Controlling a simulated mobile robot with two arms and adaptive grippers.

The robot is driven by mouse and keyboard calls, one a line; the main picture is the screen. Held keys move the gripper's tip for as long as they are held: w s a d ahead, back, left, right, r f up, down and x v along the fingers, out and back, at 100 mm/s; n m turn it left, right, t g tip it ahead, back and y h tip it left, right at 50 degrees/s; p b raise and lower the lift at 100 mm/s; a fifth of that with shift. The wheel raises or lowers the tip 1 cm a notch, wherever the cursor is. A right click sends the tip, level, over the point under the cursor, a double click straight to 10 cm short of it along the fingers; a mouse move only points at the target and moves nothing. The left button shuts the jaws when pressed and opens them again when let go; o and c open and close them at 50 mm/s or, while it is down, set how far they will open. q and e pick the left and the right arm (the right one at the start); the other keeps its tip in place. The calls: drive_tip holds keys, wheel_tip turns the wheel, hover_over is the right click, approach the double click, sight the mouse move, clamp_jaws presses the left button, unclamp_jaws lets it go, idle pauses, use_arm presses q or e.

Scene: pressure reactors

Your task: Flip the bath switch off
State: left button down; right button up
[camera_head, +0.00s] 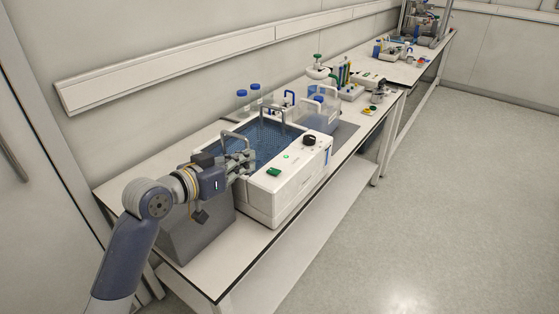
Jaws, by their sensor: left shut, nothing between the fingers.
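The white water bath (285,197) stands on the bench, with blue water and metal handles at its open top. A green switch (273,172) sits on the top panel near its front left corner. A black knob (309,140) is on the same panel, farther right. My left gripper (250,160) is shut and empty at the bath's left edge, just behind and left of the green switch, apart from it in the picture. Whether it touches the bath rim I cannot tell. The switch's on or off position is too small to tell. My right gripper is not in view.
A grey block (200,232) stands left of the bath under my arm. Blue-capped bottles (243,101) stand behind the bath. A clear container (319,115) is to its right. The bench's front strip (222,279) is bare, and the floor (440,190) is clear.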

sight(274, 172)
use_arm(q)
drive_tip(key=p+x, duration=0.1)
drive_tip(key=x, duration=0.4)
drive_tip(key=shift+w+d, duration=0.3)
drive_tip(key=x, duration=0.4)
drive_tip(key=shift+f, duration=0.15)
wheel_tip(274, 172, down, 3)
drive_tip(key=shift+s+d+r+p, duration=0.1)
drive_tip(key=shift+d+p, duration=0.05)
drive_tip(key=shift+p, duration=0.25)
drive_tip(key=shift+s+f, duration=0.1)
drive_tip(key=shift+f, duration=0.55)
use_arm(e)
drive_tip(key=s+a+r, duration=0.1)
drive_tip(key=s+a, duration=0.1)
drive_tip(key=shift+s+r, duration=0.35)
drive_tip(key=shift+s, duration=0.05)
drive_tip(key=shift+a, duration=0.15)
use_arm(q)
drive_tip(key=shift+f, duration=0.1)
